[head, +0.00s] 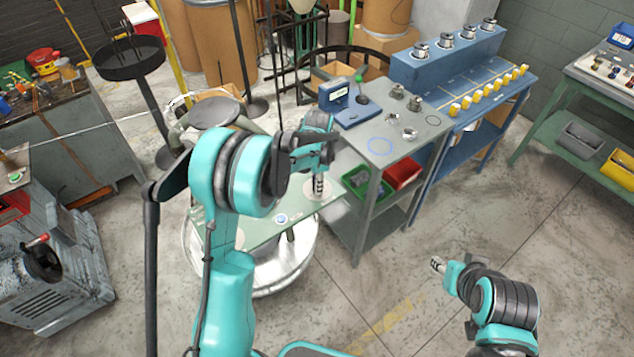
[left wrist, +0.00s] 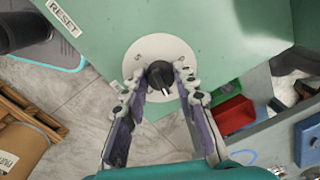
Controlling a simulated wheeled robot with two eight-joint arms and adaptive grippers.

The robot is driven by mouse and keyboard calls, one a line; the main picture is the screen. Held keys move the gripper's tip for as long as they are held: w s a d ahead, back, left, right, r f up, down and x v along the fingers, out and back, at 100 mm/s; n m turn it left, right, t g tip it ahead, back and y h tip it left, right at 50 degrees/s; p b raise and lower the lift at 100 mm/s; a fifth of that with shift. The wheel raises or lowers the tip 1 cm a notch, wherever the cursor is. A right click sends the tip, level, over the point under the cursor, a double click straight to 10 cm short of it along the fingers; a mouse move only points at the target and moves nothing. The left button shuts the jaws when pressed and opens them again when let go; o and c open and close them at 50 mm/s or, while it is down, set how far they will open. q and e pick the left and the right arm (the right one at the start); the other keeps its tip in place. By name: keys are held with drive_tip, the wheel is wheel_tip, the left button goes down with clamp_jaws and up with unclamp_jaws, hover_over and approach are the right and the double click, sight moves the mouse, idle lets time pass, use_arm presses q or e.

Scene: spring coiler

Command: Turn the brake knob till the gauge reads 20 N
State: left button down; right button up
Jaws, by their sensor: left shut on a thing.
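The brake knob (left wrist: 160,75) is black with a white pointer mark and sits on a pale round dial plate on a green panel (left wrist: 215,40). My left gripper (left wrist: 160,80) has its two fingers on either side of the knob and is shut on it. In the head view my left gripper (head: 318,188) points down onto the panel (head: 255,228) and hides the knob. The pointer slants toward the lower right in the left wrist view. I cannot make out a gauge reading. My right gripper (head: 437,264) is low over the floor, away from the panel; its opening is unclear.
A "RESET" label (left wrist: 63,17) is on the panel. A grey bench (head: 420,130) stands right of it, with a green bin (head: 357,184) and a red bin (head: 402,173) below. A blue bench (head: 490,105) stands behind. Floor at the lower right is clear.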

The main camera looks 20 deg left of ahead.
use_arm(q)
drive_tip(key=c, duration=1.2)
unclamp_jaws()
drive_tip(key=r, duration=1.2)
drive_tip(key=shift+s+d, duration=0.15)
drive_tip(key=shift+s, duration=0.2)
drive_tip(key=s+r+n+t, duration=0.25)
drive_tip(key=s+r, duration=0.25)
drive_tip(key=s, duration=0.3)
drive_tip(key=s+n+t, duration=0.1)
drive_tip(key=s+n, duration=0.2)
drive_tip(key=s, duration=0.2)
drive_tip(key=s+f+n+t, duration=0.1)
drive_tip(key=s+n, duration=0.2)
drive_tip(key=s, duration=0.3)
drive_tip(key=s+f+n+t, duration=0.1)
drive_tip(key=s+n+t, duration=0.1)
drive_tip(key=s, duration=0.4)
drive_tip(key=shift+d+f+n, duration=0.1)
drive_tip(key=shift+d+n, duration=0.1)
drive_tip(key=shift+n, duration=0.45)
